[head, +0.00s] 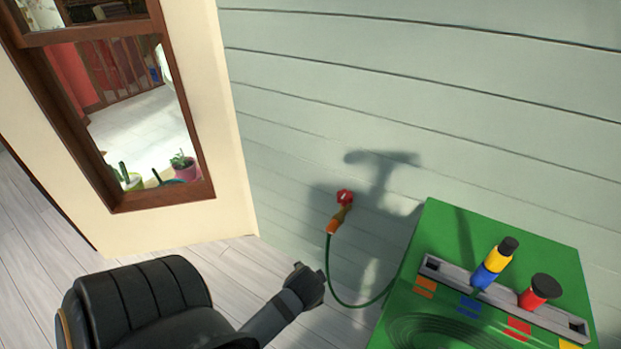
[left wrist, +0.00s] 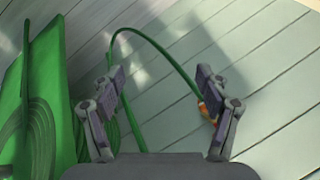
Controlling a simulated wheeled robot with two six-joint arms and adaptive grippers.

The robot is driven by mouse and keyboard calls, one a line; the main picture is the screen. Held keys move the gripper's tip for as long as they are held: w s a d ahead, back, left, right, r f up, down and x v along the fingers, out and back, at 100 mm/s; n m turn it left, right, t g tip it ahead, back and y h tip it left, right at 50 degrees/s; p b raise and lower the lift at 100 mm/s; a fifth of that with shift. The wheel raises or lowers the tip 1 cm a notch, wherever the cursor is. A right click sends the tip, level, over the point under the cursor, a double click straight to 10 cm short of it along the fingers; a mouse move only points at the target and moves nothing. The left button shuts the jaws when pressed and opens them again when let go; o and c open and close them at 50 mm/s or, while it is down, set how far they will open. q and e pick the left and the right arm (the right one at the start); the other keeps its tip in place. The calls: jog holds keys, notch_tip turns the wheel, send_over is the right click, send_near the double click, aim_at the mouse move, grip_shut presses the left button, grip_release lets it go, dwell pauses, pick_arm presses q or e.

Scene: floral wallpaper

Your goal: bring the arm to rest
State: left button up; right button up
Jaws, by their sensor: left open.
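My left gripper (head: 308,284) shows in the head view at the lower middle, with its arm coming in from the lower left. It is in front of the pale green plank wall and left of the green table, apart from both. In the left wrist view the two fingers stand wide apart with nothing between them (left wrist: 162,82). The gripper is open and empty. My right gripper is in neither view.
A green table (head: 545,245) at the right bears a grey rack (head: 455,273), a blue-yellow-black stack (head: 492,263) and a red piece with a black top (head: 538,292). A green hose (head: 330,275) hangs from a red-handled tap (head: 345,197). A black padded object (head: 140,300) is lower left.

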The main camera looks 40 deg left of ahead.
pick_arm(q)
jog(key=shift+s+d+f+n+g+h, duration=0.15)
jog(key=shift+s+d+f+h, duration=0.15)
jog(key=shift+d, duration=0.15)
jog(key=shift+s+d+f+n+g+h, duration=0.15)
jog(key=shift+s+d+f+h, duration=0.1)
jog(key=shift+d, duration=0.15)
